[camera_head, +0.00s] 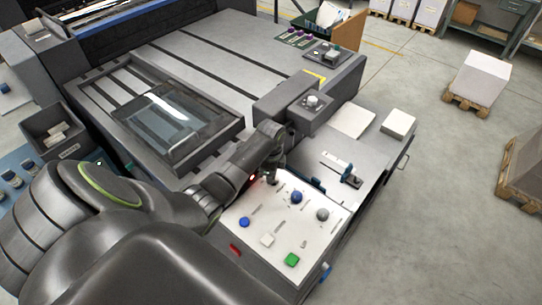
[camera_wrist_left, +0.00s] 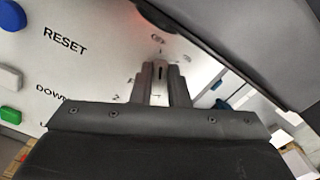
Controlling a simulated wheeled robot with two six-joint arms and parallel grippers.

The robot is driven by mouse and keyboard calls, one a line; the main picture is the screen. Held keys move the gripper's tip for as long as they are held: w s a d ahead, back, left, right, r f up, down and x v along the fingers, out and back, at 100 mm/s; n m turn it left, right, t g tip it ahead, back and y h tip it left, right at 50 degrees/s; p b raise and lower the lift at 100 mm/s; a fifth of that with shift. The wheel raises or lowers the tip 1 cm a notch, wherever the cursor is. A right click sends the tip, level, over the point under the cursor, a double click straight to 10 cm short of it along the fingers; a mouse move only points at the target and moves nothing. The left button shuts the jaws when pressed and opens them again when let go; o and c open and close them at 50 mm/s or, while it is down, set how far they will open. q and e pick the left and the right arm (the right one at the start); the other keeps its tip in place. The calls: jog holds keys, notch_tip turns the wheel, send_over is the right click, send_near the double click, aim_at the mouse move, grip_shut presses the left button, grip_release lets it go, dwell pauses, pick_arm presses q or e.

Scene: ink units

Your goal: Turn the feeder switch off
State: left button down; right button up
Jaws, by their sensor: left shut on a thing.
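The white control panel (camera_head: 275,218) lies tilted on the near side of the machine. My left gripper (camera_head: 272,178) reaches its far edge from the left. In the left wrist view its two fingers (camera_wrist_left: 160,88) are closed around a small knob with a dark slot (camera_wrist_left: 160,72), which looks like a rotary switch with marks around it. The fingers hide most of the knob. Its label is too blurred to read, and I cannot tell its setting. My right gripper is not in view.
A grey box (camera_head: 310,106) stands just beyond.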

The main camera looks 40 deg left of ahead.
pick_arm(q)
jog(key=shift+n, duration=0.4)
jog(key=c, duration=1.4)
grip_release()
